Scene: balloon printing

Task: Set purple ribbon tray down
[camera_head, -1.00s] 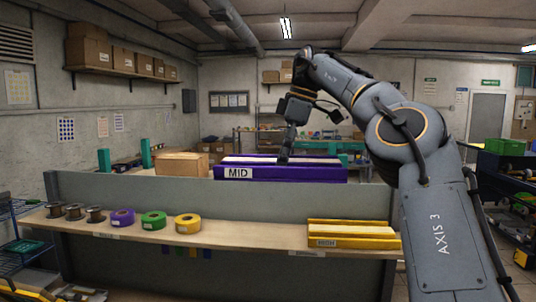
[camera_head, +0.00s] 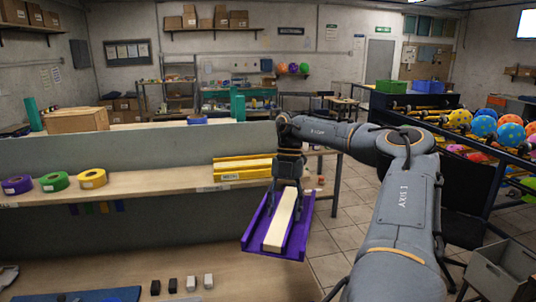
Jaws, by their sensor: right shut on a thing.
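The purple ribbon tray (camera_head: 258,237) is in the middle of the head view, a long purple channel with a pale strip (camera_head: 280,221) along its inside. My right gripper (camera_head: 288,190) points down and is shut on the tray near its far end. The tray hangs in front of the right end of the wooden shelf, partly over the lower bench and partly over the floor. The fingertips are hard to make out against the tray. My left gripper does not show.
A yellow tray (camera_head: 240,168) lies on the shelf (camera_head: 150,187) just behind the held tray. Several small blocks lie on the lower bench (camera_head: 200,262). A grey bin (camera_head: 497,268) stands at lower right.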

